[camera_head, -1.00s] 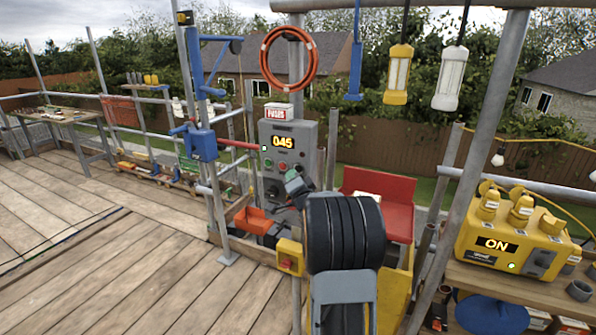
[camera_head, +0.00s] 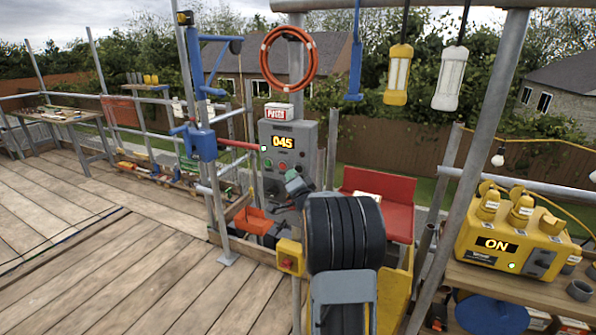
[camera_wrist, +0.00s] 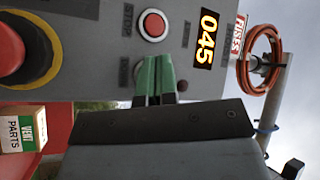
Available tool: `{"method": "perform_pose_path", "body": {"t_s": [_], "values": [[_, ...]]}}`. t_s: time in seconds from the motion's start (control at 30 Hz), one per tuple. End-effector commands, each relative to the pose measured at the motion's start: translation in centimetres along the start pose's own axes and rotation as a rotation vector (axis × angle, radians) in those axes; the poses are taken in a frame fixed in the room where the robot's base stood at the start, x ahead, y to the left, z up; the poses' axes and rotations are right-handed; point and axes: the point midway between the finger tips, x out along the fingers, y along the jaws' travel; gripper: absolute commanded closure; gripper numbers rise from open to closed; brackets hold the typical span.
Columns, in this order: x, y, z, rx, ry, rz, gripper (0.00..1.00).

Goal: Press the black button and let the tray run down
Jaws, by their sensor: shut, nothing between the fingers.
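A grey control box (camera_head: 298,148) on a post shows 045 on its yellow display (camera_head: 282,141). In the wrist view, my gripper (camera_wrist: 157,68) has its green fingers together, close to the box face below a red button (camera_wrist: 153,25). In the head view my gripper (camera_head: 294,182) is at the box's lower part, largely hidden by my arm. A red tray-like piece (camera_head: 397,217) right of the box holds a pale box (camera_head: 367,195).
A yellow power unit (camera_head: 510,240) reading ON stands right. Scaffold poles (camera_head: 474,150) flank my arm.

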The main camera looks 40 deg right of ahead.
Motion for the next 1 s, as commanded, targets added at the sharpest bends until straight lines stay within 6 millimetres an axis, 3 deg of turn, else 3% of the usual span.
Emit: {"method": "perform_pose_path", "body": {"t_s": [1.0], "values": [[0.5, 0.47, -0.32, -0.001, 0.0, 0.001, 1.0]]}}
